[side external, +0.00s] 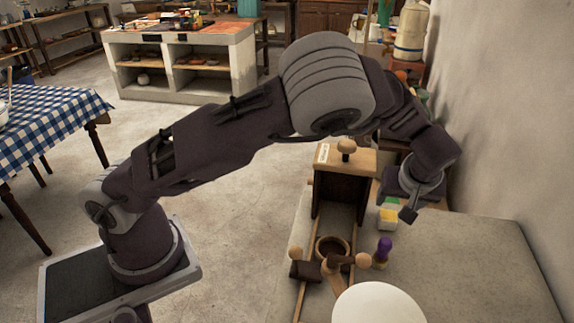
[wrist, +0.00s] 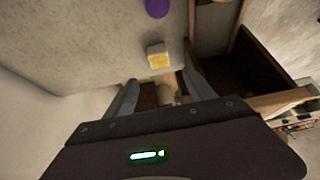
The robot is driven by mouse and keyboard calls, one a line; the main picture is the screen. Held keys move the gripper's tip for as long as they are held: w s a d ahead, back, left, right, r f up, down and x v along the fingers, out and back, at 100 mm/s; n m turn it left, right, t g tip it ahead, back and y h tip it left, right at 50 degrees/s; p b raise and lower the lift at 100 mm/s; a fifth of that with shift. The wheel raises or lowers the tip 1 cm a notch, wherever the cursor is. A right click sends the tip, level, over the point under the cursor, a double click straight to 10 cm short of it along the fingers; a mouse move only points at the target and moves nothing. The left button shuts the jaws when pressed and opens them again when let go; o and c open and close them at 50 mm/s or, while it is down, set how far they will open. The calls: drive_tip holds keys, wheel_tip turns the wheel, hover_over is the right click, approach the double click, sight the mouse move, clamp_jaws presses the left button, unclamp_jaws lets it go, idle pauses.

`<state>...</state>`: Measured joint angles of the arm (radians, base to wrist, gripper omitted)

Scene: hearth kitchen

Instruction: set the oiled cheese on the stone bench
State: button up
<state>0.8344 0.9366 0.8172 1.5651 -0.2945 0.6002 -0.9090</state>
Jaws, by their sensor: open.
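A small block with a yellow face and pale sides (side external: 387,218) lies on the grey stone bench (side external: 465,260), below and close to my gripper (side external: 404,207). It looks like the cheese, but I cannot tell whether it is oiled. In the wrist view the block (wrist: 158,56) lies just beyond the fingertips of my gripper (wrist: 162,76), which are apart with nothing visibly held. A green piece (side external: 391,201) shows right behind the block, partly hidden by my arm. I cannot tell whether the two touch.
A wooden upright box with a knob (side external: 346,160) stands left of the block, with a wooden frame and ring (side external: 333,247) before it. A purple peg-like thing (side external: 384,249) and a white round top (side external: 378,304) are nearer. The bench's right side is clear; a wall (side external: 500,110) rises behind.

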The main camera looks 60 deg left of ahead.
drive_tip(key=s+a+r+m+h, duration=0.2)
drive_tip(key=s+a+r+h, duration=0.1)
drive_tip(key=s+r, duration=0.6)
drive_tip(key=s+a+r+m+h, duration=0.1)
drive_tip(key=s+a+r+h, duration=0.15)
drive_tip(key=s+r, duration=0.65)
drive_tip(key=s+a+m, duration=0.1)
drive_tip(key=s+m, duration=0.2)
drive_tip(key=s, duration=0.5)
drive_tip(key=s+a+r+m+t+y, duration=0.1)
drive_tip(key=s+m, duration=0.2)
drive_tip(key=s, duration=0.6)
drive_tip(key=shift+a+r, duration=0.25)
drive_tip(key=shift+a, duration=0.05)
